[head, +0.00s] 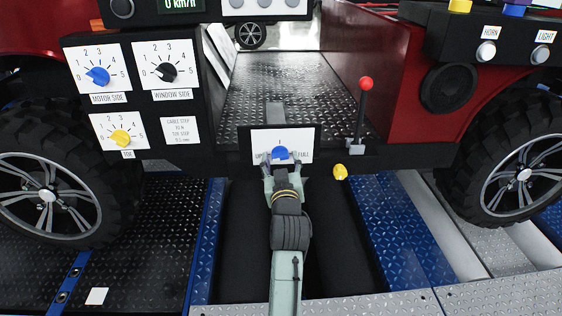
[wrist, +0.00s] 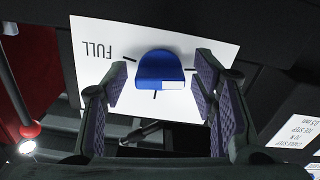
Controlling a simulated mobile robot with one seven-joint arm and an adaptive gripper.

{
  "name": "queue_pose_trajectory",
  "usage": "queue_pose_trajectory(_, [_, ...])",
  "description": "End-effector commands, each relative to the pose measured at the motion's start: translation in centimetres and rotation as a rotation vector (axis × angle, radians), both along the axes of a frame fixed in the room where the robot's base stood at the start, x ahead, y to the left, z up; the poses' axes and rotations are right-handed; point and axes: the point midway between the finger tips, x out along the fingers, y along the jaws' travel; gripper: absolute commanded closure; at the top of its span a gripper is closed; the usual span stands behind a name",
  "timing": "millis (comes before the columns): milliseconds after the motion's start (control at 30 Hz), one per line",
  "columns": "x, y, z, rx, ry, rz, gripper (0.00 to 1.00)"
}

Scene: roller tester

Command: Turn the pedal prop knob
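The pedal prop knob is a blue knob (head: 281,152) with a white marker, on a white plate (head: 265,136) marked FULL at one side. In the wrist view the blue knob (wrist: 160,70) sits between and a little beyond the fingertips, with its white mark at its lower right. My gripper (head: 281,159) reaches up to the plate in the head view. In the wrist view my gripper (wrist: 160,80) is open, with one padded finger on each side of the knob. Gaps show between both fingers and the knob. I cannot tell the depth exactly.
A red-tipped lever (head: 365,84) stands right of the plate, with a yellow button (head: 340,171) below it. Dial panels with blue (head: 97,76), black (head: 165,72) and yellow (head: 120,137) knobs are at left. Dark rollers (head: 335,230) lie below the arm.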

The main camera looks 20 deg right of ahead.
Motion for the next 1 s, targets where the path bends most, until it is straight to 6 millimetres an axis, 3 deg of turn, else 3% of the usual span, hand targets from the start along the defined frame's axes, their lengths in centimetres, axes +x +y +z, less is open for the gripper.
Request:
queue_pose_trajectory(600, [-0.03,0.01,0.01,0.000,0.000,0.000,0.90])
queue_pose_trajectory(1000, [0.03,0.12,0.11,0.091,-0.026,0.002,0.90])
